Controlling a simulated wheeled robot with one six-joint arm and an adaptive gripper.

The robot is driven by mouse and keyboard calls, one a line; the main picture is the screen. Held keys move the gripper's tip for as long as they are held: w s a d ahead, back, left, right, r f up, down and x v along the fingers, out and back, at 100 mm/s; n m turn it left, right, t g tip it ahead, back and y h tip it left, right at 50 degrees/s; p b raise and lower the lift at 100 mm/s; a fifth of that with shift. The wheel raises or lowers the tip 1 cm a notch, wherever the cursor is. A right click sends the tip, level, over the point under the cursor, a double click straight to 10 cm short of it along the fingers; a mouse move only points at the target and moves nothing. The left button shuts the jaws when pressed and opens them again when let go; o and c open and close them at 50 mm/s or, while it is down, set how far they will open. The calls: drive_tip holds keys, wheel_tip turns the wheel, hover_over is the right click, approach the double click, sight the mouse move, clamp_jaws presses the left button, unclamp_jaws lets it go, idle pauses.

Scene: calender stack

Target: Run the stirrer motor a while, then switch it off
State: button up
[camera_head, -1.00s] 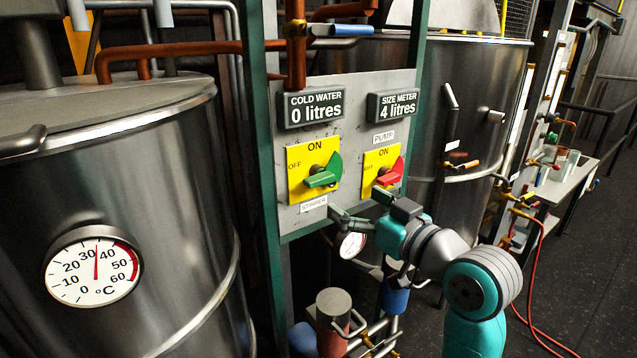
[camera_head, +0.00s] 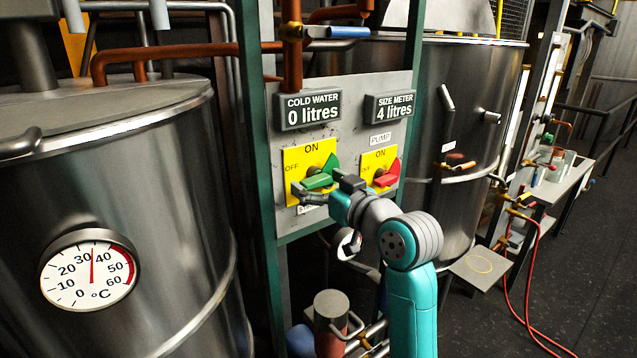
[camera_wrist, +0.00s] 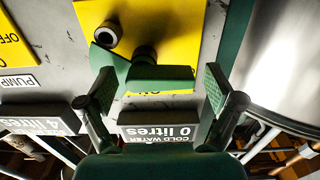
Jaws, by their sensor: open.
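The stirrer switch is a green knob (camera_head: 317,181) on a yellow ON/OFF plate (camera_head: 292,160) on the grey panel. In the wrist view, which is upside down, the green knob (camera_wrist: 158,78) lies between the two spread fingers of my gripper (camera_wrist: 163,90). My gripper (camera_head: 322,191) is open in front of the knob's lower part, with a gap to each finger in the wrist view. The frames do not clearly show whether the knob points to ON or OFF. The label below the plate is mostly hidden by my gripper.
The red pump switch (camera_head: 387,176) sits close to the right on its own yellow plate. Displays above read cold water 0 litres (camera_head: 308,110) and size meter 4 litres (camera_head: 390,106). Steel tanks stand left (camera_head: 160,190) and right (camera_head: 470,130). Pipes (camera_head: 335,330) lie below the panel.

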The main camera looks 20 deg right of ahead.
drive_tip(key=c, duration=1.1)
drive_tip(key=shift+c, duration=0.2)
drive_tip(key=shift+m, duration=0.4)
drive_tip(key=m, duration=0.3)
drive_tip(key=shift+d+r+m, duration=0.1)
drive_tip(key=shift+r+m, duration=0.2)
drive_tip(key=m, duration=0.4)
drive_tip(key=shift+w+d+r+m, duration=0.1)
drive_tip(key=shift+d+r+m, duration=0.1)
drive_tip(key=shift+r+m, duration=0.1)
drive_tip(key=m, duration=0.4)
drive_tip(key=shift+w+d+r, duration=0.1)
drive_tip(key=shift+d+r, duration=0.05)
drive_tip(key=shift+d, duration=0.15)
drive_tip(key=shift+w+d+m, duration=0.1)
drive_tip(key=shift+d+m, duration=0.05)
drive_tip(key=shift+m, duration=1.1)
drive_tip(key=shift+d+m, duration=0.15)
drive_tip(key=shift+m, duration=1.1)
